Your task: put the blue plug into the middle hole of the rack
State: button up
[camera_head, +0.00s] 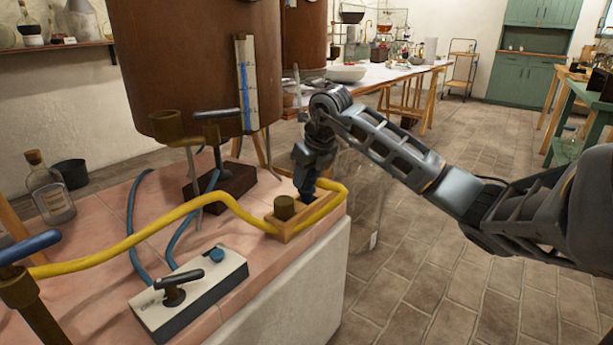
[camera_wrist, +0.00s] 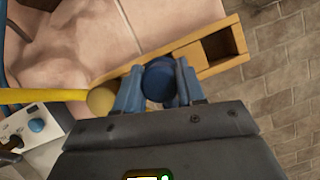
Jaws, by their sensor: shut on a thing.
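The rack (camera_wrist: 187,54) is a long wooden block. It runs from lower left to upper right in the wrist view, with a dark open hole at its right end. It also shows at the bench's corner in the head view (camera_head: 298,228). A brass-yellow plug (camera_wrist: 101,100) sits at its left end. My gripper (camera_wrist: 159,88) is shut on the blue plug (camera_wrist: 160,79), whose round top shows between the fingers. The plug is over the rack's middle part. The middle hole is hidden beneath plug and fingers, and I cannot tell how deep the plug stands.
A yellow hose (camera_head: 150,232) runs across the pink tiled bench and loops beside the rack. A white box with a black handle (camera_head: 188,296) stands near the front. A large brown vessel (camera_head: 205,65) hangs behind. The bench edge drops to the floor close right of the rack.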

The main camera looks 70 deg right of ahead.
jog(key=shift+f+b, duration=1)
jog(key=shift+f, duration=0.15)
dwell(2.7)
jog(key=o, duration=1.3)
jog(key=shift+c, duration=0.2)
jog(key=shift+r, duration=0.15)
jog(key=shift+r+p, duration=2.15)
jog(key=shift+r, duration=1.2)
